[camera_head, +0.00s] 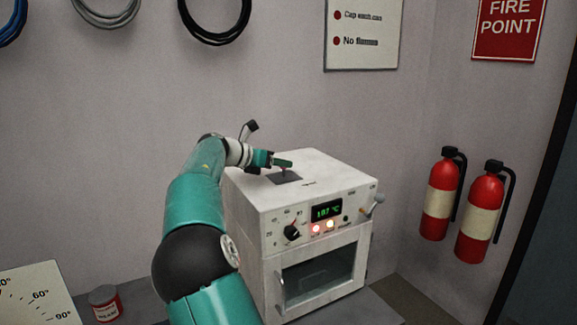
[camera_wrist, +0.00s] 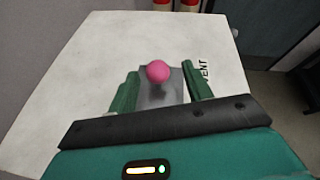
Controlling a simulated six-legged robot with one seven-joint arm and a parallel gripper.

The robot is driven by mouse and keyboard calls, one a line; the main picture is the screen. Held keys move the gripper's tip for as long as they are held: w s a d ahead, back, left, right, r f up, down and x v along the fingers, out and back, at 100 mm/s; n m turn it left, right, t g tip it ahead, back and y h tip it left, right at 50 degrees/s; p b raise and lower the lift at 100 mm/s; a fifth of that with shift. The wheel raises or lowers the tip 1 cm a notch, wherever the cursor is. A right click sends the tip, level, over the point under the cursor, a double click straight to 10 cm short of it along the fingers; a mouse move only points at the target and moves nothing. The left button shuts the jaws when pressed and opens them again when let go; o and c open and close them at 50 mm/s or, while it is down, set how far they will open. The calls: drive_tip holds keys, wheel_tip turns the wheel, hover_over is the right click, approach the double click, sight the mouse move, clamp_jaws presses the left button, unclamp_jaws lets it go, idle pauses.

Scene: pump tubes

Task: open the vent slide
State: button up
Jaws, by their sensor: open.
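The vent slide is a dark grey plate (camera_head: 287,177) set in the white top of an oven-like cabinet (camera_head: 325,188). In the wrist view a pink ball knob (camera_wrist: 158,71) stands on the grey slide plate (camera_wrist: 152,97), beside the printed word VENT (camera_wrist: 204,72). My gripper (camera_wrist: 160,90) is open, with one green finger on each side of the knob. I cannot tell whether either finger touches it. In the head view my gripper (camera_head: 284,164) is low over the plate and hides most of the knob.
The cabinet front has a dial (camera_head: 292,232), a lit green display (camera_head: 326,211), a glass door (camera_head: 312,278) and a side lever (camera_head: 376,204).

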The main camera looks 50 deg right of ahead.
sight(289, 175)
drive_tip(key=x, duration=0.4)
drive_tip(key=shift+w+d+f, duration=0.1)
drive_tip(key=shift+d+f, duration=0.1)
drive_tip(key=shift+d, duration=0.2)
